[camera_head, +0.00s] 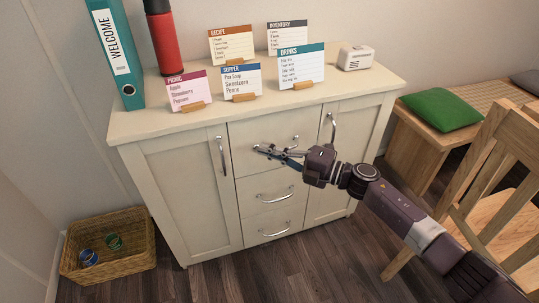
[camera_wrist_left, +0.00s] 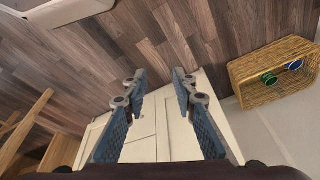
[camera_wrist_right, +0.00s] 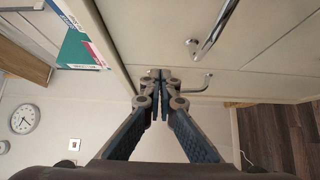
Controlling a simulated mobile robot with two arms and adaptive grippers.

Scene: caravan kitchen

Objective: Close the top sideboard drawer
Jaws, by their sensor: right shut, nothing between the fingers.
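The top drawer (camera_head: 245,133) of the cream sideboard (camera_head: 182,190) is in the middle column. Its front looks about flush with the neighbouring doors; I cannot tell whether a small gap is left. My right gripper (camera_head: 259,149) is shut and empty, in front of this drawer, with its tips near the bar handle, which it partly hides. In the right wrist view the shut fingertips (camera_wrist_right: 158,76) are close to the drawer front and a handle (camera_wrist_right: 203,86); contact is unclear. My left gripper (camera_wrist_left: 157,82) is open and empty in the left wrist view, outside the head view.
Two lower drawers (camera_head: 262,206) look shut. Cards, a red bottle (camera_head: 163,40), a teal binder (camera_head: 116,55) and a small white appliance (camera_head: 356,57) stand on top. A wicker basket (camera_head: 112,270) is at left; a wooden chair (camera_head: 495,185) and a bench are at right.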

